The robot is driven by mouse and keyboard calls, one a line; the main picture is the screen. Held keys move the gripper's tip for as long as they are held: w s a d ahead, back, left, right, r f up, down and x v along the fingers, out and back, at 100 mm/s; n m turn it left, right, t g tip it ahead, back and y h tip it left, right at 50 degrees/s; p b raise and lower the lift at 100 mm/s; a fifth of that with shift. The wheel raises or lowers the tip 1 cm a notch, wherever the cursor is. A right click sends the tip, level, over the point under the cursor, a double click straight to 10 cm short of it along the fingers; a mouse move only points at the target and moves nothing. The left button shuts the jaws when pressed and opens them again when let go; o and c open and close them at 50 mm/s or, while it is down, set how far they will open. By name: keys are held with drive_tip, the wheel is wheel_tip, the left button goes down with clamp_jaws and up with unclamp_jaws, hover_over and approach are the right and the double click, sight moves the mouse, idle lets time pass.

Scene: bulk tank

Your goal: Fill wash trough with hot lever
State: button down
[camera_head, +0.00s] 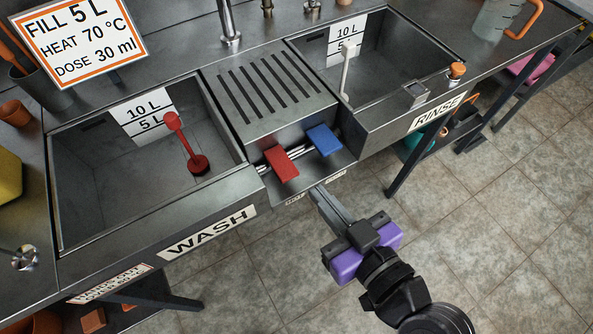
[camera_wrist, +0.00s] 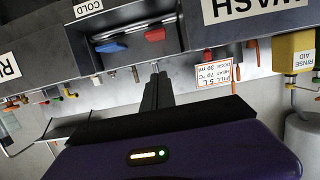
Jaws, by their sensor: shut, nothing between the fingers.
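The wash trough (camera_head: 150,210) is the steel basin on the left, with a 10 L and 5 L scale on its back wall. I see no water in it. A red upright plug handle (camera_head: 187,145) stands in its right part. The red lever (camera_head: 281,163) and the blue lever (camera_head: 324,139) sit in a recess between the two basins; the red lever (camera_wrist: 155,34) and blue lever (camera_wrist: 111,47) also show in the wrist view. My gripper (camera_head: 317,194) is shut and empty, in front of and below the recess, apart from both levers.
The rinse trough (camera_head: 375,60) with a white plug handle (camera_head: 346,68) is on the right. A sign (camera_head: 80,37) reads fill 5 L, heat 70 °C, dose 30 ml. A slotted drain plate (camera_head: 265,88) lies behind the levers. The tiled floor (camera_head: 490,220) at right is open.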

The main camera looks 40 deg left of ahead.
drive_tip(key=shift+a, duration=0.1)
approach(281, 163)
drive_tip(key=w+a+r, duration=0.2)
drive_tip(key=a+r, duration=0.2)
drive_tip(key=f, duration=0.3)
drive_tip(key=shift+a+f, duration=0.25)
drive_tip(key=shift+f, duration=0.5)
